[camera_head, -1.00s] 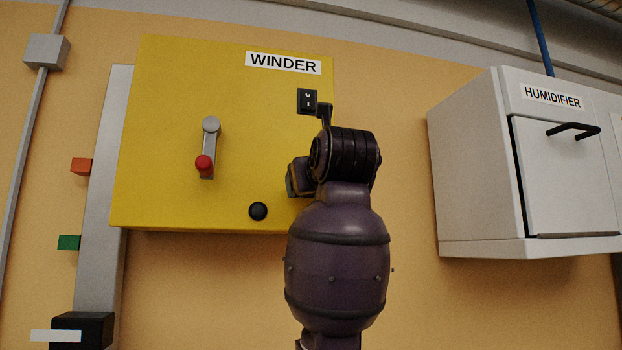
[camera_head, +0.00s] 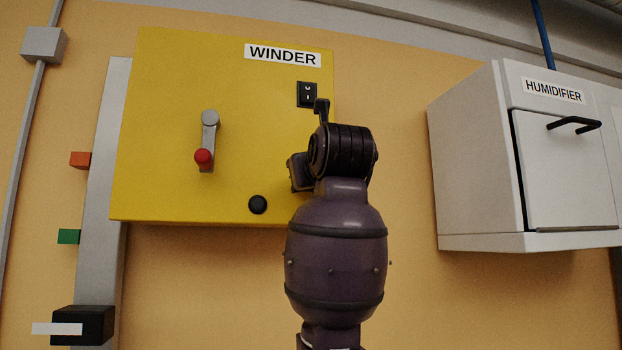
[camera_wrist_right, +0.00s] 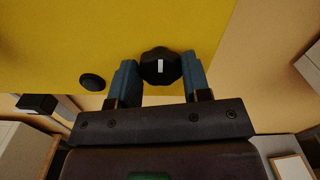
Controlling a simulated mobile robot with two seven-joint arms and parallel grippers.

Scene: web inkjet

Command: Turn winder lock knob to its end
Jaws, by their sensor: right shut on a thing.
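The yellow winder box (camera_head: 160,130) hangs on the wall with a WINDER label. In the right wrist view, a black faceted knob (camera_wrist_right: 152,76) with a white mark sits on the yellow face (camera_wrist_right: 60,40). My right gripper (camera_wrist_right: 160,65) is shut on this knob, with a blue-grey finger on each side. The white mark runs roughly up and down in that view. In the head view, my right arm covers the knob and most of the gripper. My left gripper is in neither view.
The box also bears a crank with a red grip (camera_head: 204,157), a rocker switch (camera_head: 307,94) and a round black button (camera_head: 258,204). A white humidifier cabinet (camera_head: 470,160) with a black handle is at the right. Bare wall lies between them.

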